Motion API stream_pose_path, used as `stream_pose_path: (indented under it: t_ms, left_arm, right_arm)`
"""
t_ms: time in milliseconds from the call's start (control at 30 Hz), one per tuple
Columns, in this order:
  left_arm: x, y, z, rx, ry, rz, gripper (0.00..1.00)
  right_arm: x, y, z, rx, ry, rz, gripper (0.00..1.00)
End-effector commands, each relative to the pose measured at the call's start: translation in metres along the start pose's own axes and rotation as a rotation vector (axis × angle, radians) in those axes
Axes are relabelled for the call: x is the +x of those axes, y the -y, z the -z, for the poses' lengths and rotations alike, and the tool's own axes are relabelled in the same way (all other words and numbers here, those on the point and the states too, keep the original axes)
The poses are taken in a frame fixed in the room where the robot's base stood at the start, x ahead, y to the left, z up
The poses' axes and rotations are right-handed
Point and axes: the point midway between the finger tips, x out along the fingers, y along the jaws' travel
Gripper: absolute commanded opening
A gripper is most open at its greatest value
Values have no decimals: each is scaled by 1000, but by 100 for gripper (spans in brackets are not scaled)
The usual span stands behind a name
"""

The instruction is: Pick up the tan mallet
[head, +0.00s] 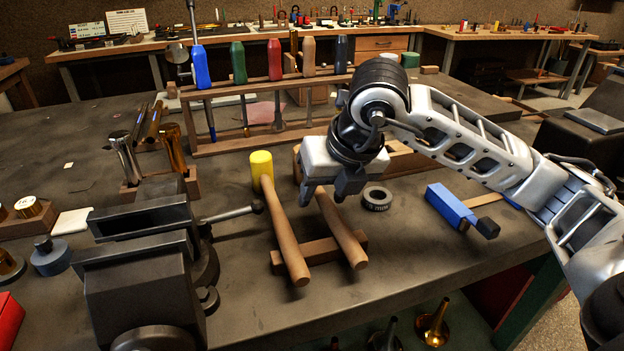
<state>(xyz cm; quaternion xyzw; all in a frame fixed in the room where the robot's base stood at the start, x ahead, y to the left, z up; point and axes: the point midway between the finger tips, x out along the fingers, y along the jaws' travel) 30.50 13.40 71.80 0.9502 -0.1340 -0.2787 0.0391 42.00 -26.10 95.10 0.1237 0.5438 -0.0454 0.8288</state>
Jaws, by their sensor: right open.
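Two wooden-handled mallets lean on a small wooden rest (318,256) on the bench. The left one is a yellow-headed mallet (261,168). The right one, which I take for the tan mallet (344,234), shows its bare wooden handle pointing toward the front edge. Its head is mostly hidden behind my right gripper; only a brown edge shows at the left. My right gripper (329,196) is open, fingers downward, over the upper part of this handle. I cannot tell whether the fingers touch it. My left gripper is out of view.
A dark vise (140,270) with a handle bar stands at the left front. A wooden rack (200,149) of screwdrivers stands behind the mallets. A tape roll (376,198) lies close to the right of my gripper. A blue tool (450,206) lies farther right.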

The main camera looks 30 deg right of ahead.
Motion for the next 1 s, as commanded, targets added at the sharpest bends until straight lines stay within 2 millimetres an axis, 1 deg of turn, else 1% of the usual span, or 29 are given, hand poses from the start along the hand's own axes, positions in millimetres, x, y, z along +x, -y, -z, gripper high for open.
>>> stream_pose_path:
  t_ms: [33,67,100,167,200,233,567,733,867,967,1000]
  left_arm:
    - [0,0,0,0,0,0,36]
    - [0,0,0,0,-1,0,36]
    - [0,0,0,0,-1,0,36]
    - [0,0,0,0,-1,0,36]
    - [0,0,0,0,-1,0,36]
    - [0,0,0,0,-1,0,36]
    - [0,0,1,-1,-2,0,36]
    - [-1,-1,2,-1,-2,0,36]
    - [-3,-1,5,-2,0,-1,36]
    - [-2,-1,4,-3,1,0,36]
    - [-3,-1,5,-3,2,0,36]
  right_arm:
    - [0,0,0,0,0,0,45]
    - [0,0,0,0,0,0,42]
    - [0,0,0,0,0,0,31]
    - [0,0,0,0,0,0,14]
    - [0,0,0,0,0,0,3]
    - [0,0,0,0,0,0,0]
    - [-3,-1,-2,1,4,-2,0]
    - [-13,-3,-7,2,7,-3,0]
    - [-34,-7,-16,1,10,-6,0]
    - [-59,-6,-5,-2,12,-2,0]
    - [-72,-7,-2,-2,12,-4,0]
